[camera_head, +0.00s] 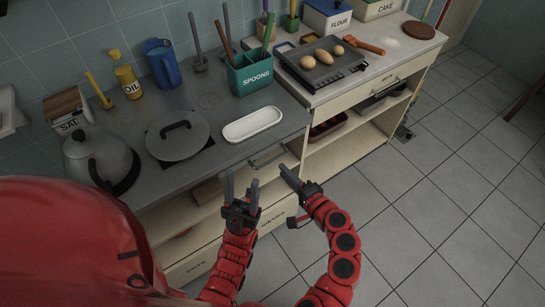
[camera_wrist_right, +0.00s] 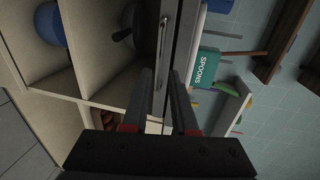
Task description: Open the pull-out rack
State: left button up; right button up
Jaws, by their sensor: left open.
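The pull-out rack's front (camera_head: 283,143) appears flush under the grey counter edge. Its metal bar handle (camera_head: 268,157) sits below the white oval dish and also shows in the right wrist view (camera_wrist_right: 161,50). My right gripper (camera_head: 288,171) is open just in front of and below the handle's right end. In the right wrist view, its fingers (camera_wrist_right: 160,74) stand apart with the handle's near end in line between them; I cannot tell how deep it lies. My left gripper (camera_head: 241,186) is open and empty, in front of the cabinet, left of the right gripper.
On the counter stand a kettle (camera_head: 98,155), a lidded pan (camera_head: 177,136), the white dish (camera_head: 252,125) and a green spoons holder (camera_head: 250,75). Open shelves (camera_head: 345,125) lie below. The tiled floor (camera_head: 430,190) at the right is clear.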

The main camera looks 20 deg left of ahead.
aim_at(272, 159)
jog(key=x, duration=0.7)
jog(key=shift+w+a+f+p, duration=0.2)
jog(key=shift+p, duration=0.2)
grip_shut()
dwell(1.1)
